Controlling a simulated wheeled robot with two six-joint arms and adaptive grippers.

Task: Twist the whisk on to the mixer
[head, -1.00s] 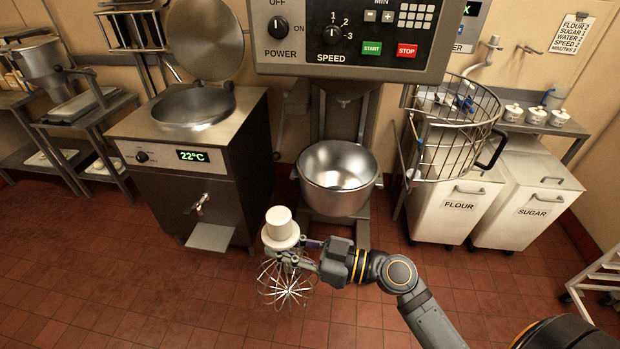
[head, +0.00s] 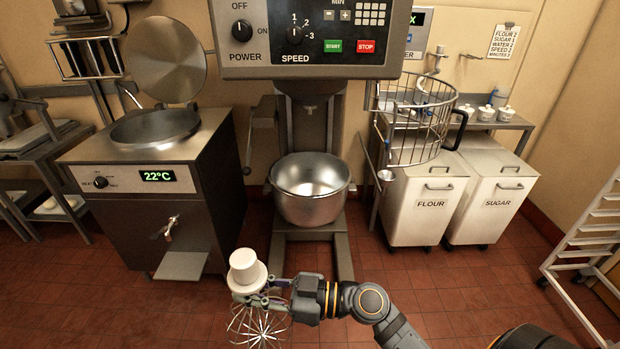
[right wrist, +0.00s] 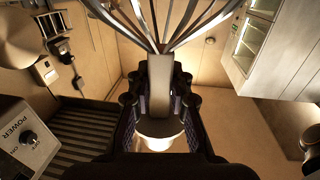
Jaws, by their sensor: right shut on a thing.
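The whisk (head: 246,269) is upright with its white hub on top and its wire loops hanging down. My right gripper (head: 262,297) is shut on it just below the hub. The right wrist view also shows the whisk (right wrist: 160,85) between the fingers, its wires fanning out at the top of that picture. The mixer (head: 310,72) stands beyond the whisk, with its control panel on the head. A short shaft end shows under the head, with nothing on it. The steel bowl (head: 310,210) sits low below that. The whisk is in front of the bowl and left of it, apart from the mixer. My left gripper is not in view.
The round wire guard (head: 420,130) is swung out to the mixer's right. A kettle unit (head: 150,185) with a raised lid stands at the left. Flour (head: 430,205) and sugar (head: 492,200) bins stand at the right, with a rack (head: 590,235) beyond. The floor in front is clear.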

